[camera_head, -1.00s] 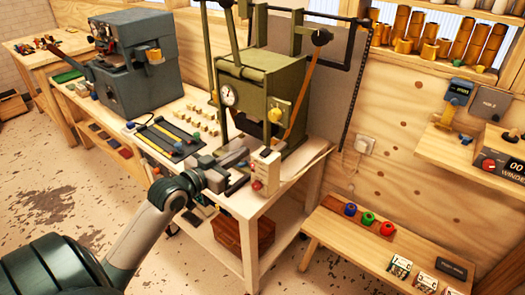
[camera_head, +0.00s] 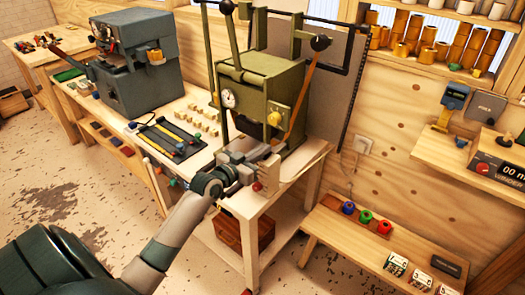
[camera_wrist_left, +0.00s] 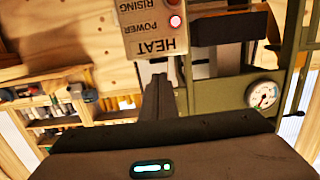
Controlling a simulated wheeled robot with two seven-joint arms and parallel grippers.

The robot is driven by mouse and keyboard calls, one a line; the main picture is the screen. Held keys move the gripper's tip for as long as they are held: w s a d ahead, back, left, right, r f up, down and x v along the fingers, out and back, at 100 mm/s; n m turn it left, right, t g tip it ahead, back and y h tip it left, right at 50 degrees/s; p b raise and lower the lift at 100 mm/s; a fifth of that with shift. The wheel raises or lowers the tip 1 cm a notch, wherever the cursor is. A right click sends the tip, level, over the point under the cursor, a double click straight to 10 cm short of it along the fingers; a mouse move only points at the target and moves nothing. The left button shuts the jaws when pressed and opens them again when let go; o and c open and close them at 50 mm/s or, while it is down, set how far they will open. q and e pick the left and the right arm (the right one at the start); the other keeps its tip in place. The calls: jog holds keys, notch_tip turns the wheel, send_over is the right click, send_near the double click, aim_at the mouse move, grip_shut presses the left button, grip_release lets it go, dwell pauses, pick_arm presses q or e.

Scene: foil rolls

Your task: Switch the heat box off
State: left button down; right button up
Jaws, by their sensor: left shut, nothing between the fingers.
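The heat box (camera_head: 270,174) is a small cream box at the front corner of the bench, before the green press. In the left wrist view the heat box (camera_wrist_left: 155,40) appears upside down, with the words HEAT, POWER and RISING and a glowing red lamp (camera_wrist_left: 175,21). In the head view my left gripper (camera_head: 256,168) covers part of its face. The fingers are shut and empty, close to the box's HEAT-labelled end in the wrist view (camera_wrist_left: 158,85). I cannot tell whether they touch it. The switch itself is not clearly visible. My right gripper is out of view.
The green press (camera_head: 260,90), with a dial gauge and levers, stands just behind the box. A black tray (camera_head: 170,138) and several small blocks lie to the left on the bench. A low shelf with coloured rolls (camera_head: 366,215) is at the right.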

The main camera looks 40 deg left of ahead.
pick_arm(q)
jog(key=shift+f, duration=0.55)
jog(key=shift+w, duration=0.1)
jog(key=shift+f, duration=0.1)
